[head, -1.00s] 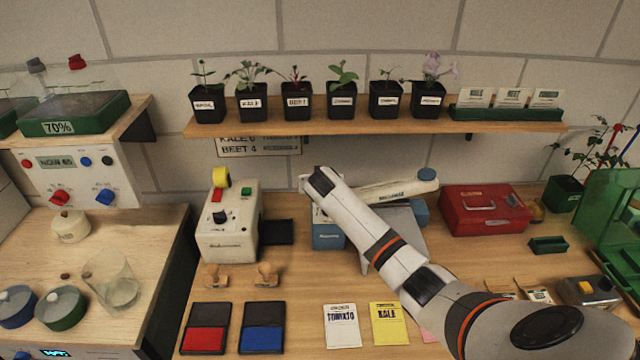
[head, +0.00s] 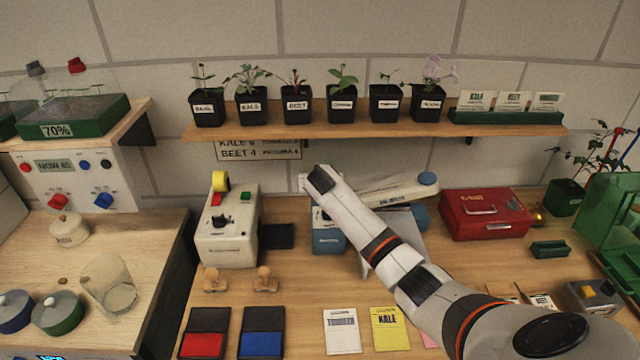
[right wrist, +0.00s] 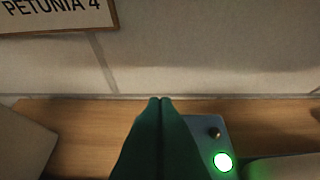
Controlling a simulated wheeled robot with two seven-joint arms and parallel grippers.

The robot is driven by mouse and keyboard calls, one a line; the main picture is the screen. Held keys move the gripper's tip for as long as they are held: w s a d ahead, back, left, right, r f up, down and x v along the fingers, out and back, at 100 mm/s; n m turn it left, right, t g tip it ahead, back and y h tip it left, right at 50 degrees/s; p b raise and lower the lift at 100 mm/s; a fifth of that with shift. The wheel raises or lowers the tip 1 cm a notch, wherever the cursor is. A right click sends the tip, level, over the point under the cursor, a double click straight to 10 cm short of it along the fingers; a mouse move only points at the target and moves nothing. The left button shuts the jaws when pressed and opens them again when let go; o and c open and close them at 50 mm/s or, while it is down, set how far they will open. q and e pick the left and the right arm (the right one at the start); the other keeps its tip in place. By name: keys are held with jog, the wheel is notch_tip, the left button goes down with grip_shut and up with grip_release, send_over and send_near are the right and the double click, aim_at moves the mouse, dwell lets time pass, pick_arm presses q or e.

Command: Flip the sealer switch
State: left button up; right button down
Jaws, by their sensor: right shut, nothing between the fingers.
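The sealer has a blue base (head: 328,240) and a long pale arm with a blue end (head: 428,178). It stands on the bench, partly hidden behind my right arm. In the right wrist view, a blue-grey panel (right wrist: 205,128) carries a small metal toggle switch (right wrist: 215,133) and a glowing green lamp (right wrist: 223,162). Which way the toggle leans is hard to tell. My right gripper (right wrist: 160,100) is shut and empty, its dark green fingers just left of the switch in that picture. In the head view my right arm hides this gripper. My left gripper is out of view.
A cream machine (head: 230,235) with a yellow roll stands left of the sealer. A red cash box (head: 486,212) stands to the right. Ink pads (head: 262,332) and seed packets (head: 390,330) lie in front. A shelf (head: 380,125) with potted seedlings hangs above.

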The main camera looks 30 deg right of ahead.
jog(key=b+v, duration=0.2)
jog(key=v, duration=0.9)
jog(key=shift+s+a+r, duration=0.15)
jog(key=shift+s+a, duration=0.05)
jog(key=shift+s, duration=0.05)
